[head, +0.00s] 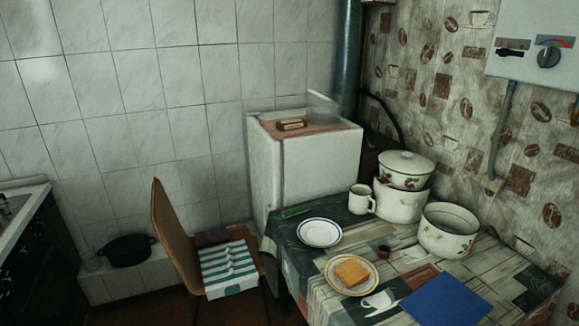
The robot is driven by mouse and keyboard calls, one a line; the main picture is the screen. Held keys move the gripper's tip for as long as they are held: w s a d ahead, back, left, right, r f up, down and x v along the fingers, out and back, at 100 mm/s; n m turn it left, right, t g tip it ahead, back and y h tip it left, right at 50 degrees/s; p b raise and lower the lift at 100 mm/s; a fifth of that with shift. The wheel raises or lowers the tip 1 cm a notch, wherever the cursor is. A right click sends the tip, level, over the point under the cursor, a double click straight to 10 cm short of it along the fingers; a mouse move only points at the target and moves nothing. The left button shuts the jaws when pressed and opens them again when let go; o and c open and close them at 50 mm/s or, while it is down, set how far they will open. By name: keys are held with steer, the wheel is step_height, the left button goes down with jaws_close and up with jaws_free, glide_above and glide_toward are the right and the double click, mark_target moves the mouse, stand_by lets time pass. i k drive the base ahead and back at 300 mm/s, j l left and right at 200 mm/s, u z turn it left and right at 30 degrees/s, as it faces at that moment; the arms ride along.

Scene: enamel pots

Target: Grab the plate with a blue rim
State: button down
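A white plate with a blue rim (320,233) lies on the table at its left side, in front of the white fridge. It looks empty and lies flat. A second plate with a yellowish rim (337,282) is nearer the front of the table and carries an orange-brown square item (352,272). My gripper does not show in the head view.
The table (415,265) also holds a white mug (361,199), stacked enamel pots (400,200), an open pot (447,230), a small brown cup (384,252) and a blue flat item (444,300). A chair (178,235) stands left of the table.

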mark_target(320, 233)
steer(key=i+j+u, duration=0.25)
steer(key=j, duration=0.15)
steer(key=j+u, duration=0.25)
steer(key=i+j+u, duration=0.3)
steer(key=i+l+u, duration=0.75)
steer(key=k, duration=0.1)
